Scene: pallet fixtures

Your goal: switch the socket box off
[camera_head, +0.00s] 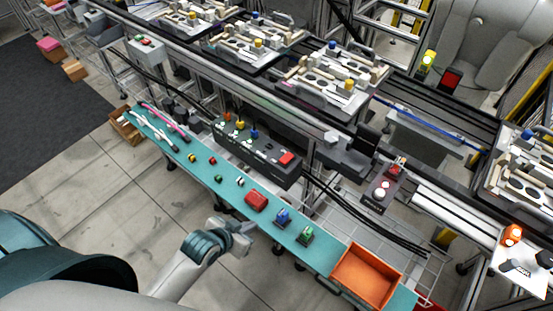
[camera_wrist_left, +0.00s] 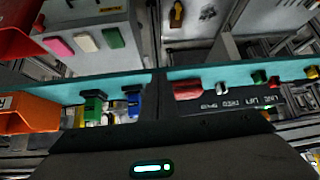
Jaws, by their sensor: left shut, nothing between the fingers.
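The dark, long box I take for the socket box (camera_head: 252,149) stands behind the teal shelf in the head view. Orange, yellow and blue parts stick up at its left end, and a red switch (camera_head: 287,158) is at its right end. I cannot tell which way the switch is set. My left gripper (camera_head: 247,226) is shut and empty at the shelf's front edge, near a red block (camera_head: 256,200) and well apart from the box. In the left wrist view its fingertips cannot be made out. My right gripper is not in view.
The teal shelf (camera_head: 228,187) carries small coloured parts, a blue block (camera_head: 283,217), a green block (camera_head: 306,235) and an orange bin (camera_head: 366,275). The bin also shows in the left wrist view (camera_wrist_left: 30,113). A conveyor with fixture pallets (camera_head: 340,80) runs behind. The front floor is clear.

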